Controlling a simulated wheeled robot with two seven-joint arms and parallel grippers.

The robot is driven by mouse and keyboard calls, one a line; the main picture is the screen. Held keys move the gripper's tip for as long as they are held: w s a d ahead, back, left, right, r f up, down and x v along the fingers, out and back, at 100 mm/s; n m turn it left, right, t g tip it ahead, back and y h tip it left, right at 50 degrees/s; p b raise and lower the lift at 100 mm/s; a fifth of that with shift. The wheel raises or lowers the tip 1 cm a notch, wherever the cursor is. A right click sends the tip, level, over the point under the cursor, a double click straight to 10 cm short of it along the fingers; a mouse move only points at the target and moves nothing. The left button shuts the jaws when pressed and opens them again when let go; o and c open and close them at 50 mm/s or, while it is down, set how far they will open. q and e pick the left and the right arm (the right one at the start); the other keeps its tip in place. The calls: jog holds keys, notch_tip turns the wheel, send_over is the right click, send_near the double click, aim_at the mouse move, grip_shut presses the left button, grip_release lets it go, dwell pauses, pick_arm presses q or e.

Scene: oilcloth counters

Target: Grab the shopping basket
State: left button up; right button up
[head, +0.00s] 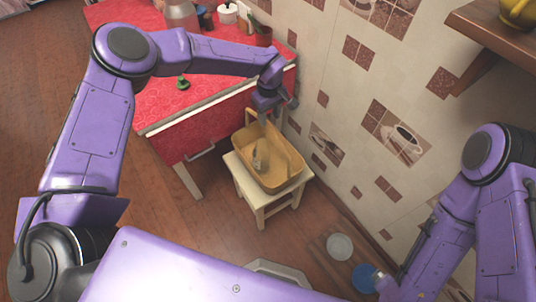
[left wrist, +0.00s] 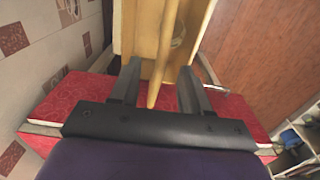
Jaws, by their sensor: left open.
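The yellow shopping basket (head: 284,180) stands on a small cream stool (head: 245,193) beside the red counter, against the tiled wall. My left gripper (head: 264,108) reaches down from over the counter to the basket's far end. In the left wrist view the basket (left wrist: 133,32) lies ahead, and its long handle bar (left wrist: 158,72) runs between the open fingers of my left gripper (left wrist: 160,84). I see a gap on each side of the bar. A tan item (head: 261,155) shows inside the basket. My right arm is at the lower right; its fingers are not clear.
The red counter (head: 215,98) holds jars and pots at its back. A wooden shelf (head: 505,38) juts from the wall at upper right. A white round container (head: 340,246) and a blue one (head: 364,277) are on the floor. Floor left of the stool is clear.

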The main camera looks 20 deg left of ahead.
pick_arm(q)
jog(key=f, duration=0.2)
jog(key=a+f+p, duration=0.1)
jog(key=f, duration=0.3)
jog(key=shift+w+a+p, duration=0.2)
jog(key=shift+w+p, duration=0.1)
jog(key=shift+p, duration=0.05)
jog(key=shift+s+f, duration=0.15)
jog(key=shift+f, duration=0.2)
jog(key=shift+f, duration=0.1)
jog(key=c, duration=0.8)
grip_shut()
jog(key=shift+d, duration=0.1)
